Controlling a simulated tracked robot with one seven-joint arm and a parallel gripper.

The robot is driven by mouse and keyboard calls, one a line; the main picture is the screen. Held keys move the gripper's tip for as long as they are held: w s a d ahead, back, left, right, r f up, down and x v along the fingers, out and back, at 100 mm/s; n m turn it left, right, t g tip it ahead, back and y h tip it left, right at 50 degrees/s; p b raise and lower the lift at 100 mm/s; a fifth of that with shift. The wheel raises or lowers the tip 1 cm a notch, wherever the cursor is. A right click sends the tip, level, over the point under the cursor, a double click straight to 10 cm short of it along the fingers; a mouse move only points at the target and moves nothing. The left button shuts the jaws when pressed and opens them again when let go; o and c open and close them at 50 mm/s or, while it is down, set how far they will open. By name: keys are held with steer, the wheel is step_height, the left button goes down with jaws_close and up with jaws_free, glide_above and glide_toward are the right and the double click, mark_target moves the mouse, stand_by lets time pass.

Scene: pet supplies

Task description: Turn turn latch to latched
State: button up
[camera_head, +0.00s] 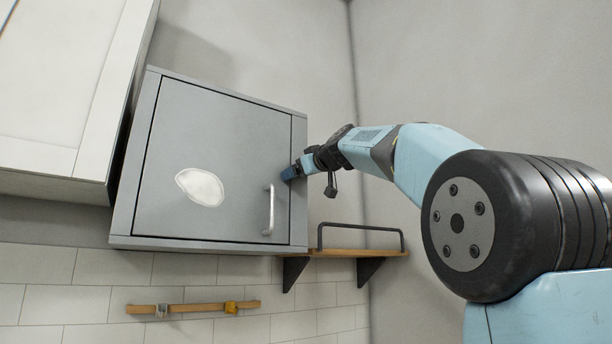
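A grey wall cabinet (225,140) hangs in the middle of the camera_head view, with its door flush in the frame. The door has a metal bar handle (270,210) at its lower right and a pale oval patch (199,187) near its middle. My gripper (289,174) is at the right edge of the door, above and right of the handle. Its blue fingertips look to be at the cabinet front; contact cannot be told. No turn latch shows clearly; the fingertips cover a small part of the door edge there. Whether the fingers are open or shut is too small to tell.
A wooden shelf (340,253) with a dark rail is below right of the cabinet, under my arm. A white cabinet (65,85) adjoins at left. Below, a wooden wall rail (195,307) carries small fittings. The grey wall at right is bare.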

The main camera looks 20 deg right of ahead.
steer(key=shift+r+m, duration=0.2)
steer(key=shift+m, duration=0.9)
steer(key=shift+r+m, duration=0.2)
steer(key=shift+m, duration=0.9)
steer(key=shift+w, duration=0.1)
steer(key=shift+f, duration=0.1)
steer(key=o, duration=0.8)
steer(key=shift+o, duration=0.2)
